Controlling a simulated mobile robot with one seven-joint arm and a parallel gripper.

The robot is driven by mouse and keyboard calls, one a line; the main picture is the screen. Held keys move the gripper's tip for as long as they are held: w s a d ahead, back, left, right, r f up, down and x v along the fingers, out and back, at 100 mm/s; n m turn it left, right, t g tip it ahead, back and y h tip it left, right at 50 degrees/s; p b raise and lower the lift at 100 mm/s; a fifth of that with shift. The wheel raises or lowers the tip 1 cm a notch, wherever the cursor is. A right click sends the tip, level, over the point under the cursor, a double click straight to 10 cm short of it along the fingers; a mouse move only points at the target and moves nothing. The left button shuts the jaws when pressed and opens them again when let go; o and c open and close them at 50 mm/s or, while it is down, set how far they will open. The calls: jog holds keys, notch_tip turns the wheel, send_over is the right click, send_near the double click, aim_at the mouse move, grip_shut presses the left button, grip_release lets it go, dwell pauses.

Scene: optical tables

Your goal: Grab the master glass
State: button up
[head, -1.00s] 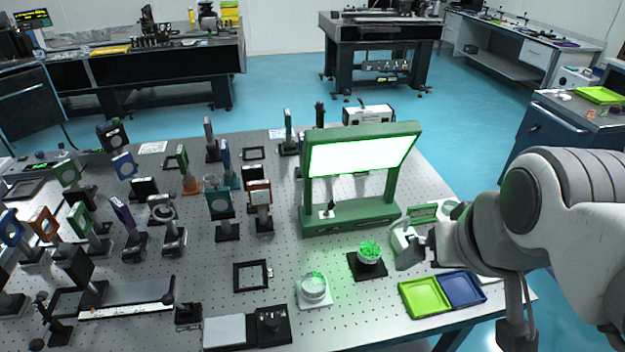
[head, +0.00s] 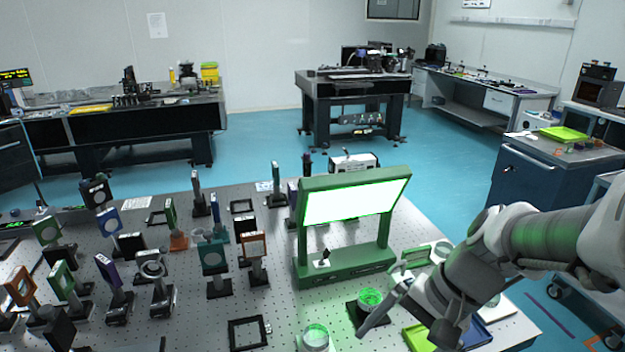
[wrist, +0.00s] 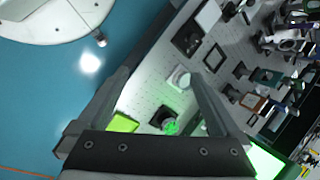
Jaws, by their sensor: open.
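Two round glass pieces are candidates for the master glass; I cannot tell which it is. One is a green-lit disc (head: 370,298) on a black square mount, also in the wrist view (wrist: 169,126). The other is a clear disc with a green tint (head: 317,335) on a white square base, left of and nearer than the first; it shows in the wrist view (wrist: 180,78). My gripper (head: 378,318) is open and empty, beside the green-lit disc in the head picture. In the wrist view both discs appear between the spread fingers, some way off.
A green frame with a bright panel (head: 350,203) stands just behind the discs. A yellow-green tray (head: 415,337) and a blue tray lie at the right, partly hidden by my arm. Several upright optics on posts crowd the left of the perforated table (head: 290,318).

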jog(key=w+d+f+m+y+b, duration=0.1)
jog(key=w+f+m+y, duration=0.4)
jog(key=f+m, duration=0.3)
jog(key=m+t+y+b, duration=0.1)
jog(key=m+t+y, duration=0.1)
jog(key=m+t, duration=0.4)
send_near(320, 336)
jog(key=shift+m+g, duration=0.5)
jog(key=shift+m, duration=0.2)
jog(key=x, duration=0.9)
jog(key=shift+w+a+f, duration=0.1)
jog(key=shift+w+a, duration=0.1)
jog(key=shift+w, duration=0.3)
jog(key=c, duration=1.5)
jog(key=shift+o, duration=0.2)
